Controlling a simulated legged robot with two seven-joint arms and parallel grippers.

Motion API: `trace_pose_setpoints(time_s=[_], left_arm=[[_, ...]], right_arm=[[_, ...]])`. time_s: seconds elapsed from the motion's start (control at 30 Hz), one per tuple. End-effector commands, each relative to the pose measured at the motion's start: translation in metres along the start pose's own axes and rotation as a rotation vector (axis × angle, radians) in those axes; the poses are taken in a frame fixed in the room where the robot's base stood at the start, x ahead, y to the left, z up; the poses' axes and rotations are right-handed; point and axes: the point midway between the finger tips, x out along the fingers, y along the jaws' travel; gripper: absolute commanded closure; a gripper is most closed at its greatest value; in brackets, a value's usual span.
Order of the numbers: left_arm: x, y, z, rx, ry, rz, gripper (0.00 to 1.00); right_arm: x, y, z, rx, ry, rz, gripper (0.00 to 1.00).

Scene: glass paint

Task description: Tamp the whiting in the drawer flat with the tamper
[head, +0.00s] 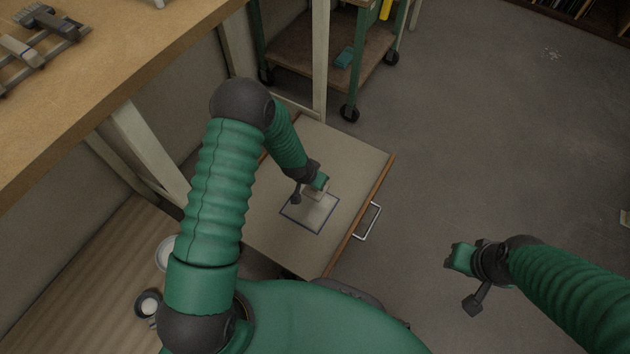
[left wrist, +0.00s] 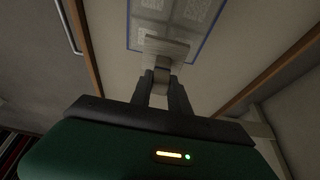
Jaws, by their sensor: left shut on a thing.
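The drawer (head: 350,160) is pulled out and has a pale, flat bottom. A blue-outlined rectangle (head: 310,218) lies in it, with a pale, mottled white area inside that looks like the whiting; this also shows in the left wrist view (left wrist: 198,12). My left gripper (head: 320,186) is shut on the tamper, a pale block with a short handle (left wrist: 166,46). The tamper is over the near edge of the rectangle in the left wrist view; I cannot tell whether it touches the whiting. My right gripper (head: 462,258) is away from the drawer, over the floor, its jaw state unclear.
The drawer's metal handle (head: 369,222) sticks out on its right. A wooden workbench (head: 110,80) fills the upper left. A green-framed cart (head: 340,75) stands behind. Small round containers (head: 149,304) sit on a low wooden surface at lower left.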

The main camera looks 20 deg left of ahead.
Motion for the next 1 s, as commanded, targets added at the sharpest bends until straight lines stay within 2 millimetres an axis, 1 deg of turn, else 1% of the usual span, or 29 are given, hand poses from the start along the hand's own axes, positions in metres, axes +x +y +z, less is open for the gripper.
trace_pose_setpoints(time_s=[0.03,0.27,0.3,0.5,0.6,0.7,1.0], left_arm=[[0.010,0.000,0.004,0.000,0.000,0.000,1.00],[0.053,0.000,0.023,-0.001,-0.002,0.000,1.00],[0.035,0.000,0.028,-0.002,-0.005,0.000,1.00],[0.019,0.000,0.063,-0.002,-0.004,0.001,1.00],[0.015,0.000,0.076,-0.001,-0.004,0.001,1.00],[0.012,0.000,0.083,-0.001,-0.004,0.001,1.00],[0.015,0.000,0.083,0.000,-0.002,0.000,1.00]], right_arm=[[0.010,0.000,0.002,0.000,0.000,0.000,0.66],[0.054,0.000,0.013,0.000,-0.001,0.000,0.66],[0.039,0.000,0.010,0.000,-0.003,0.000,0.66],[0.035,0.000,0.008,0.000,0.000,0.000,0.66],[0.035,0.000,0.009,0.000,0.000,0.000,0.66],[0.035,0.000,0.009,0.000,-0.001,0.000,0.66],[0.034,0.000,0.008,0.000,-0.001,0.000,0.66]])
